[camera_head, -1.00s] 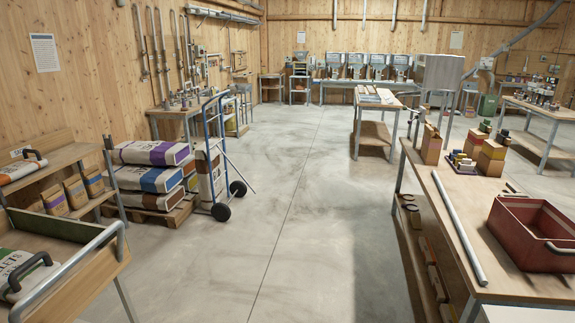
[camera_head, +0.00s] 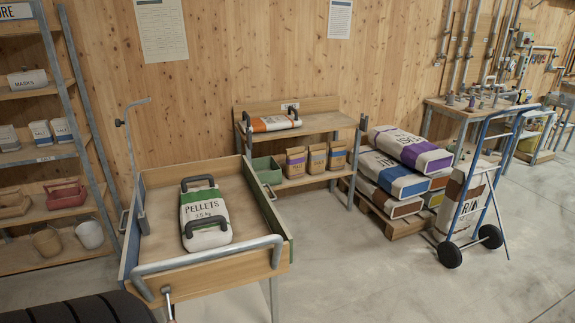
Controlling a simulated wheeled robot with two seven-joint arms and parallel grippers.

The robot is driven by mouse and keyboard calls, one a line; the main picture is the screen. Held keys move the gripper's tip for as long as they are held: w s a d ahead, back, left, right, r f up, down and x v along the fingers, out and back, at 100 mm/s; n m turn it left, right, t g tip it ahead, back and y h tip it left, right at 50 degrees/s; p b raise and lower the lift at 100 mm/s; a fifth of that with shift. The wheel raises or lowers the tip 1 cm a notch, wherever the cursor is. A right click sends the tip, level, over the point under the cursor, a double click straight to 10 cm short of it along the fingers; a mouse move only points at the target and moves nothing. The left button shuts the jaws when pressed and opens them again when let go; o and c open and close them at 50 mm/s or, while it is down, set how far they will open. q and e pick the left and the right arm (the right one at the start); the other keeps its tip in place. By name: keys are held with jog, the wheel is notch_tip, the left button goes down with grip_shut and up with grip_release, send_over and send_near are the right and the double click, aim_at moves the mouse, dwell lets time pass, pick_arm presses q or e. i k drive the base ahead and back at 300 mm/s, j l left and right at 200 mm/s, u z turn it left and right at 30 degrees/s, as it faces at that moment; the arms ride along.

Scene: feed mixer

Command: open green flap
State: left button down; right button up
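No part that I can clearly identify as the green flap is in view. A wooden cart (camera_head: 258,275) stands in the near left, with a dark green side panel (camera_head: 270,212) along its right side. I cannot tell whether this panel is the flap. A white and green pellets bag (camera_head: 205,216) with dark handles lies in the cart. Neither of my grippers is in view.
A grey push bar (camera_head: 210,254) runs along the cart's near end. Behind are a wooden shelf bench (camera_head: 310,123) with bags and a small green bin (camera_head: 267,169), stacked sacks (camera_head: 393,175) and a blue hand truck (camera_head: 487,190). Floor at the lower right is clear.

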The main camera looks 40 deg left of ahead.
aim_at(278, 226)
jog(key=i+u, duration=0.4)
jog(key=i+l+u, duration=0.2)
jog(key=u, duration=0.25)
jog(key=i+l+u, duration=0.25)
jog(key=u, duration=0.15)
jog(key=i+l+u, duration=0.2)
jog(key=l+u, duration=0.2)
jog(key=i+l+u, duration=0.15)
jog(key=l+u, duration=0.25)
jog(key=i+l+u, duration=0.25)
jog(key=l, duration=0.3)
jog(key=l+u, duration=0.3)
jog(key=l, duration=0.2)
